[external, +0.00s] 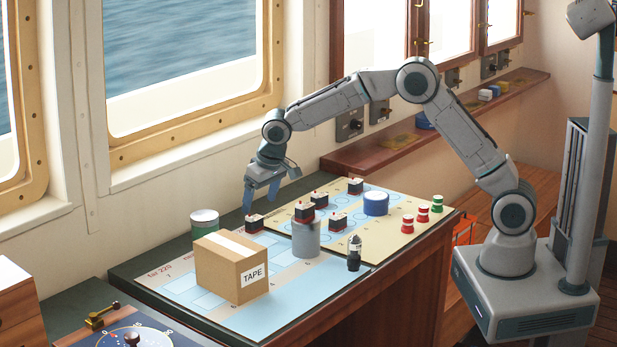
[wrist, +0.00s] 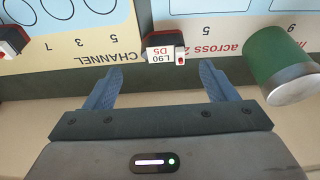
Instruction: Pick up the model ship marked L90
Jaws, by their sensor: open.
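The model ship marked L90 (wrist: 160,53) shows in the wrist view with a white label reading L90 D5, a dark hull and red parts. It sits on the chart edge, just beyond my fingertips and roughly centred between their lines. My gripper (wrist: 161,68) is open and empty, its two blue fingers spread wider than the ship. In the external view a small dark and red ship (external: 254,224) sits just under my gripper (external: 262,200), which points down at the table's window side; its label is unreadable there.
A green can (wrist: 272,62) stands close to the right finger in the wrist view. Another ship (wrist: 12,40) is at left. A TAPE carton (external: 225,268), grey cylinder (external: 306,240), black bottle (external: 354,253) and blue can (external: 376,204) stand on the charts. Several more ships are nearby.

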